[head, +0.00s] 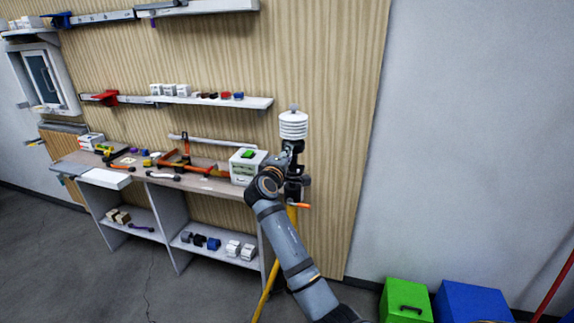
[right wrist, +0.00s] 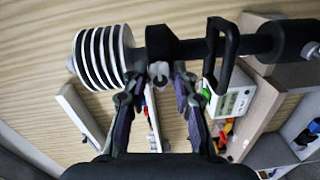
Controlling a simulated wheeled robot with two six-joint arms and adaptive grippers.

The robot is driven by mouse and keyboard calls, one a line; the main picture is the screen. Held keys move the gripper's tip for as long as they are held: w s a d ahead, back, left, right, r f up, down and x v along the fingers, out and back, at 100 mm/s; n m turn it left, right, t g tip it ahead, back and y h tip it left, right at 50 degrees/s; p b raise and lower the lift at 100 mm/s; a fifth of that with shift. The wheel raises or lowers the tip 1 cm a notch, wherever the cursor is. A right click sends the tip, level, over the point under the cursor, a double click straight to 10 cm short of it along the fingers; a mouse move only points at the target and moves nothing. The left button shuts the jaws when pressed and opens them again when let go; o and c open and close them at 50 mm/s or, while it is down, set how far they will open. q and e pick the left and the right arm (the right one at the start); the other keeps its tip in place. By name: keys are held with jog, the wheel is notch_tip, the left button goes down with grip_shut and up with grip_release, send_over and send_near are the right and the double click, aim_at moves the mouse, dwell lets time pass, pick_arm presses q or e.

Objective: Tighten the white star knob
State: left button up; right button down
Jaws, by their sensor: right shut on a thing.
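The white star knob (right wrist: 158,70) shows in the right wrist view on the underside of a black clamp (right wrist: 162,42). My right gripper (right wrist: 159,80) has its fingertips on both sides of the knob and is shut on it. The clamp joins a sensor with stacked white plates (right wrist: 102,56), which also shows upright in the head view (head: 293,125). In the head view my right gripper (head: 294,150) is just below this sensor, and the knob is hidden there. My left gripper is in neither view.
A workbench (head: 225,187) with tools stands left of my arm, with a white instrument box (head: 242,171) near the sensor. Wall shelves (head: 215,101) are above it. A yellow pole (head: 266,289) stands under the sensor. Green (head: 405,297) and blue (head: 470,302) boxes are at lower right.

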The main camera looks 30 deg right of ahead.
jog(key=shift+f+m+b, duration=0.15)
jog(key=shift+m+b, duration=1.25)
jog(key=shift+m, duration=0.15)
jog(key=shift+f+m+b, duration=0.1)
jog(key=shift+m+b, duration=1.3)
jog(key=shift+m, duration=0.15)
jog(key=c, duration=1.1)
grip_release()
jog(key=shift+r, duration=0.1)
jog(key=shift+o, duration=0.2)
